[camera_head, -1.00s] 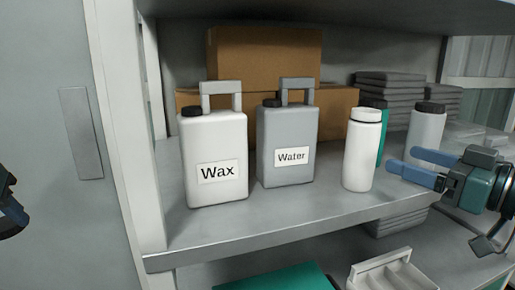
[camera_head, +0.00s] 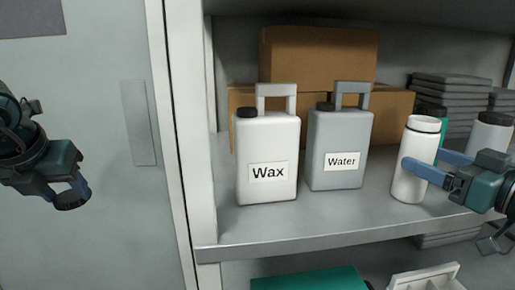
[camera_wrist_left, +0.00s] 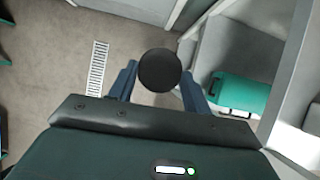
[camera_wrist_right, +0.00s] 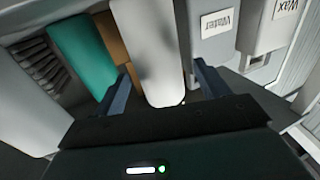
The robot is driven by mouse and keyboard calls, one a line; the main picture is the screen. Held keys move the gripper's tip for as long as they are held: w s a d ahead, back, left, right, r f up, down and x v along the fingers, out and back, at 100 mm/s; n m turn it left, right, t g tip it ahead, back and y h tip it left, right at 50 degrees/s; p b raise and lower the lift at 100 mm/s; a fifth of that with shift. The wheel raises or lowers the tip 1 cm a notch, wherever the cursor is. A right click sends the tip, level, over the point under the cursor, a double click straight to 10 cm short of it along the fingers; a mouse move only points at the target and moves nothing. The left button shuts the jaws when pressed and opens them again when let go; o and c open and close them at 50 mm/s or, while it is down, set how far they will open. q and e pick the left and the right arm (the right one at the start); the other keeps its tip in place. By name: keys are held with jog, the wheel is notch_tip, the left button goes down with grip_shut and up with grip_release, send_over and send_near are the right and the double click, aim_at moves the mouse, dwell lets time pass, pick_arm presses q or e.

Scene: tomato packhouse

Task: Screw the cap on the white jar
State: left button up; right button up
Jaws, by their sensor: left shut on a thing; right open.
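The white jar (camera_head: 408,188) stands upright on the shelf, right of the grey water container, with a bare rim at its top. My right gripper (camera_head: 428,164) is open, with its fingers on either side of the jar. The jar (camera_wrist_right: 150,50) also shows between these fingers in the right wrist view; I cannot tell whether they touch it. My left gripper (camera_head: 73,192) is shut on a round black cap (camera_wrist_left: 159,70), in front of the grey panel, well left of the jar.
The white wax container (camera_head: 268,195) and grey water container (camera_head: 340,140) stand left of the jar. Another white bottle (camera_head: 489,137) with a dark cap and a stack of grey trays (camera_head: 455,95) are right of it. Cardboard boxes (camera_head: 320,55) stand behind. The shelf front is clear.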

aim_at(407, 151)
pick_arm(q)
jog(key=shift+r+p, duration=0.4)
jog(key=shift+p, duration=0.05)
pick_arm(e)
jog(key=shift+w+a+r, duration=0.15)
jog(key=shift+w+a, duration=0.1)
jog(key=shift+w, duration=0.35)
pick_arm(q)
jog(key=shift+r+p, duration=0.6)
pick_arm(e)
jog(key=x, duration=0.2)
jog(key=shift+w, duration=0.35)
pick_arm(q)
jog(key=shift+r, duration=0.15)
pick_arm(e)
jog(key=shift+w+a+f, duration=0.25)
jog(key=shift+w+a, duration=0.1)
jog(key=shift+w, duration=0.2)
jog(key=shift+c, duration=0.2)
jog(key=c, duration=1)
jog(key=shift+r, duration=0.1)
